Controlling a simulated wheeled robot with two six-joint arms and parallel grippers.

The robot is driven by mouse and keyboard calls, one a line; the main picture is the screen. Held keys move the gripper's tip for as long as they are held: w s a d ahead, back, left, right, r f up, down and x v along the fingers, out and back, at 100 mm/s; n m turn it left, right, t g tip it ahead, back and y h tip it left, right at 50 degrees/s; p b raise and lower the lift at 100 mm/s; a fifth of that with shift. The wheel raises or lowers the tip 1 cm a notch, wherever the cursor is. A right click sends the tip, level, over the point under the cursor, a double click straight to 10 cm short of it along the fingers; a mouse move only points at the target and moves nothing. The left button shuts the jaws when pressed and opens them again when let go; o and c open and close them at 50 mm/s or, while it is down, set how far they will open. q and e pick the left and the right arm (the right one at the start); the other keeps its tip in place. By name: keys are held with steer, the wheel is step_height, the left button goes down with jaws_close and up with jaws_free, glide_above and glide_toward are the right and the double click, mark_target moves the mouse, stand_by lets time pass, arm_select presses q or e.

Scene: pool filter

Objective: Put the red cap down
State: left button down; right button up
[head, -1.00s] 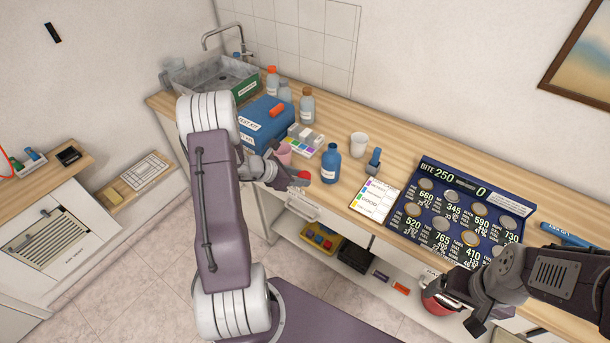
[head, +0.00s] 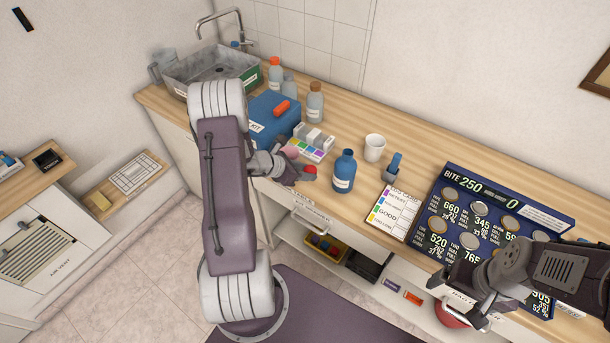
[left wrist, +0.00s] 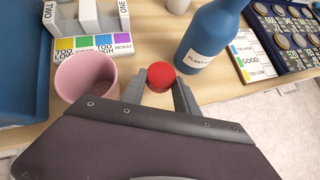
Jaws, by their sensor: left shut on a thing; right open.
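The red cap (left wrist: 161,77) is between the fingertips of my left gripper (left wrist: 160,90), which is shut on it near the counter's front edge. In the head view the cap (head: 310,171) shows at the tip of the left gripper (head: 306,175). Whether it touches the counter is hard to tell. A blue bottle (head: 344,171) stands to the right of the cap, and it also shows in the left wrist view (left wrist: 208,42). My right gripper (head: 463,300) is open at the right, in front of the coin board, beside a red round thing (head: 452,315).
A pink cup (left wrist: 87,77) stands just left of the left gripper. Behind are a colour-labelled test block (head: 313,143), a blue kit box (head: 270,118) and a white cup (head: 374,147). A colour card (head: 394,211) and coin board (head: 440,226) lie to the right. Bare wood (head: 335,125) shows behind.

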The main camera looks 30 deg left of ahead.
mark_target(305, 186)
arm_select(q)
steer(key=f+b, duration=0.1)
steer(key=f, duration=0.1)
steer(key=f+b, duration=0.1)
steer(key=shift+s+d+f+b, duration=0.2)
steer(key=shift+d+f+b, duration=0.05)
steer(key=shift+d+b, duration=0.1)
steer(key=shift+w+a+f, duration=0.5)
steer(key=shift+a, duration=0.25)
steer(key=shift+s+d+r, duration=0.1)
steer(key=shift+s+d, duration=0.2)
steer(key=shift+d, duration=0.15)
steer(key=shift+b, duration=0.35)
steer(key=shift+w+a+f, duration=0.1)
steer(key=shift+a+f, duration=0.1)
steer(key=shift+f, duration=0.25)
steer(key=shift+f+b, duration=0.1)
steer(key=shift+b, duration=0.3)
steer(key=c, duration=1)
jaws_free()
steer(key=shift+d, duration=0.15)
steer(key=shift+c, duration=0.2)
steer(key=shift+o, duration=0.6)
arm_select(e)
steer(key=f, duration=0.4)
steer(key=shift+a+f, duration=0.3)
